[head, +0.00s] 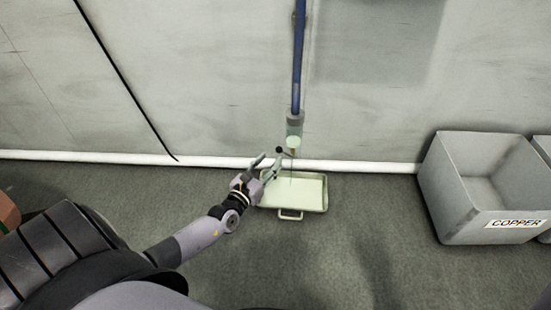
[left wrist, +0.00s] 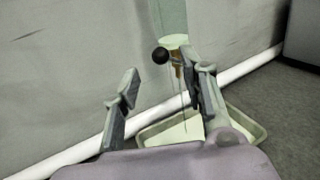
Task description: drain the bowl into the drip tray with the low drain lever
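The bowl (head: 294,130) is a pale green, clear-looking vessel under a grey collar on the blue pipe; its lower end also shows in the left wrist view (left wrist: 174,41). Below it is a brass-coloured drain fitting (left wrist: 177,65) with a black-knobbed lever (head: 279,150). The knob (left wrist: 161,56) shows between my fingertips, with no clear contact. My left gripper (head: 268,160) is open and empty beside the lever. A thin dark line runs from the fitting towards the drip tray (head: 318,208); I cannot tell if it is liquid. The pale tray lies below on the floor. My right gripper is not in view.
The blue pipe (head: 297,70) comes down in front of the grey wall. A white pipe (head: 365,167) runs along the wall's foot. A grey bin marked COPPER (head: 455,200) stands at the right. The floor between tray and bin is clear.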

